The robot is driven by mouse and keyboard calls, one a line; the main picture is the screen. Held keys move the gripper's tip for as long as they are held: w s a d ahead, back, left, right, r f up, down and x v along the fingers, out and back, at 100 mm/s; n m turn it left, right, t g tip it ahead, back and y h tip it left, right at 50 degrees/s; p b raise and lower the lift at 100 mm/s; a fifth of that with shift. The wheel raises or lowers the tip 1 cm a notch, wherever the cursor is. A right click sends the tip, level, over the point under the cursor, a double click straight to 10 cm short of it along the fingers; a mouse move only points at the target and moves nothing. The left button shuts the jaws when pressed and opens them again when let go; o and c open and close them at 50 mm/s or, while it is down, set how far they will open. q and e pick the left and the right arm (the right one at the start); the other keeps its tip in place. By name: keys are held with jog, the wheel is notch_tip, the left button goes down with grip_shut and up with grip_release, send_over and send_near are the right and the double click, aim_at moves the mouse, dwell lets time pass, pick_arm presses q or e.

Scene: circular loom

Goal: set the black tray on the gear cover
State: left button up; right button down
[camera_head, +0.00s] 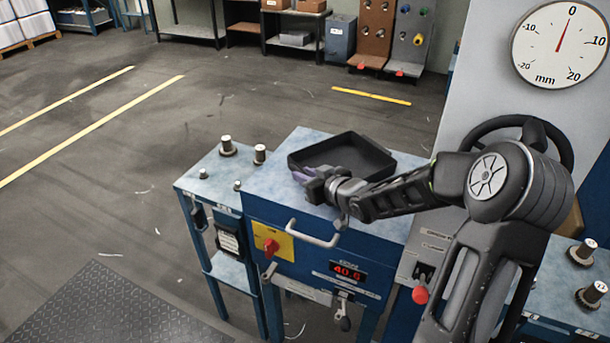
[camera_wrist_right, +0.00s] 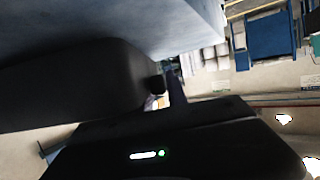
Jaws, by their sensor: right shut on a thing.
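The black tray (camera_head: 343,152), shallow, open and empty, is over the speckled blue-grey top of the gear cover (camera_head: 268,180), level or nearly so. It also shows in the right wrist view as a dark wall (camera_wrist_right: 70,85), close against the pale blue surface (camera_wrist_right: 150,25). I cannot tell whether it rests on the top or is held just above it. My right gripper (camera_head: 305,178) is shut on the tray at its near left corner; the fingertips are partly hidden. My left gripper is not in view.
A side bench with metal knobs (camera_head: 227,146) stands left of the cover. A white handle (camera_head: 315,236) and a yellow switch plate (camera_head: 272,242) are on the front. A grey panel with a dial (camera_head: 560,45) and a black handwheel (camera_head: 490,128) rise at right.

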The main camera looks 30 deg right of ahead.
jog(key=shift+f+b, duration=0.45)
jog(key=c, duration=1.2)
grip_release()
jog(key=shift+c, duration=0.2)
jog(key=shift+v, duration=3.9)
jog(key=shift+r, duration=0.1)
